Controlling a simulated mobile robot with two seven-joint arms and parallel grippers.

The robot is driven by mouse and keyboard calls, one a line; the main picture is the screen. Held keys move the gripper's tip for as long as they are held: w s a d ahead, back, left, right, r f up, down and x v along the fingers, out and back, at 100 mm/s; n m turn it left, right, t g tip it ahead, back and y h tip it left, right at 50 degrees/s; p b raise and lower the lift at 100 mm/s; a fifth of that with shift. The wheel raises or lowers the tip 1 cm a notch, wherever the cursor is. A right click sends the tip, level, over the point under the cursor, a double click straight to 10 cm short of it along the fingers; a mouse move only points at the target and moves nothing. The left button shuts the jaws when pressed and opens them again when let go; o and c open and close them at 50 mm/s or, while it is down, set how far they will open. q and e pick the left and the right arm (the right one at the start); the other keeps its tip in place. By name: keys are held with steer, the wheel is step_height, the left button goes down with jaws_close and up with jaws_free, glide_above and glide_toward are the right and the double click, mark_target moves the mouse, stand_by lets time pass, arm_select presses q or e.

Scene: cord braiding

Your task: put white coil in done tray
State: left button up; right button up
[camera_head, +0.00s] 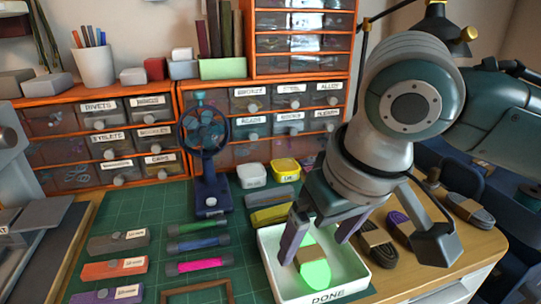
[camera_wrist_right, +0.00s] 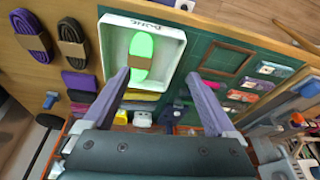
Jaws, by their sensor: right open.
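A bright green, glowing coil with a brown band (camera_head: 316,274) lies inside the white tray (camera_head: 352,276) labelled DONE. The coil (camera_wrist_right: 142,44) and the tray (camera_wrist_right: 172,52) also show in the right wrist view. No plainly white coil is in view. My right gripper (camera_head: 315,246) is open above the tray, its two fingers apart on either side of the coil in the picture. In the right wrist view, the open fingertips (camera_wrist_right: 157,75) point toward the coil's banded end, with nothing seen held between them. My left gripper is not in view.
Dark and purple banded coils (camera_head: 376,243) lie on the wooden table right of the tray. Grey and yellow bundles (camera_head: 270,214) lie behind it. Drawer cabinets (camera_head: 265,120) close off the back.

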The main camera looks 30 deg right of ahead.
steer(key=s+a+f+n+y, duration=0.1)
steer(key=s+a+f+n, duration=0.1)
steer(key=s+a, duration=0.35)
steer(key=s+d+n, duration=0.1)
steer(key=s+d, duration=0.2)
steer(key=s, duration=0.6)
steer(key=shift+s+d+h, duration=0.25)
steer(key=shift+d+h, duration=0.05)
steer(key=shift+h, duration=0.1)
steer(key=shift+r, duration=0.1)
step_height(320, 180, up, 56)
steer(key=p, duration=5.6)
